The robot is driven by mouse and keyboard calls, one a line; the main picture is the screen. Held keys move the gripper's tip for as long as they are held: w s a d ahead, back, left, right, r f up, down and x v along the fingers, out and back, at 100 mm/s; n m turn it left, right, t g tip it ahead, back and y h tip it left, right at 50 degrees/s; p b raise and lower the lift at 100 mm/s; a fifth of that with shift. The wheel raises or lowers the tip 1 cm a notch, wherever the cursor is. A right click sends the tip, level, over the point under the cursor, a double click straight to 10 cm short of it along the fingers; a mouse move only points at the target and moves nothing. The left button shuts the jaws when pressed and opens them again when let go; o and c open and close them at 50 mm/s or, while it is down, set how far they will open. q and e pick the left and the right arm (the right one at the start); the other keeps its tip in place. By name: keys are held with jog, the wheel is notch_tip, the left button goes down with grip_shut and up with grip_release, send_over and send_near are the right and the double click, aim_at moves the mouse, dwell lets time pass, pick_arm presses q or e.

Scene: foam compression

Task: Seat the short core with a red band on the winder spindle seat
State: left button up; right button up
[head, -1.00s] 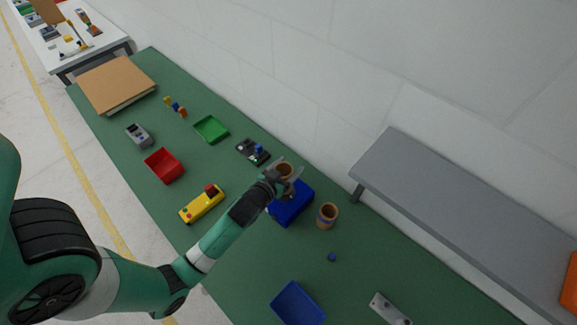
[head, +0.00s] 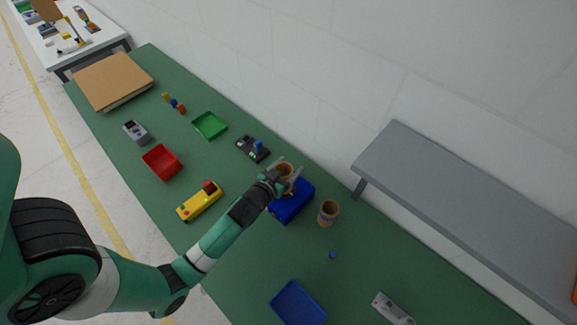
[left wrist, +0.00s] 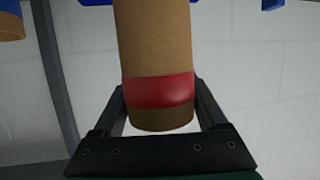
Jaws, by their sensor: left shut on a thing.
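My left gripper (head: 286,176) is shut on a tan core (head: 285,170). The left wrist view shows the core (left wrist: 155,45) between the two fingers, with a red band (left wrist: 160,90) near one end and a darker brown end below it. In the head view the gripper and core are over the far left edge of a blue box (head: 291,207); I cannot tell whether the core touches it. I cannot make out the winder spindle seat for certain. A second tan core with a purplish band (head: 328,213) stands upright right of the blue box. My right gripper is not in view.
A dark device with a blue part (head: 252,148) lies behind the gripper. A yellow device (head: 200,201), red tray (head: 162,162), green tray (head: 209,125) and blue tray (head: 298,304) are on the green table. A grey shelf (head: 450,195) stands at the right.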

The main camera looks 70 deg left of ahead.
pick_arm(q)
jog(key=shift+f+b, duration=0.35)
jog(key=shift+f, duration=0.15)
jog(key=o, duration=1.3)
jog(key=shift+c, duration=0.2)
jog(key=shift+r, duration=0.1)
jog(key=v, duration=1.1)
jog(key=shift+s+d, duration=0.2)
jog(key=shift+s, duration=0.05)
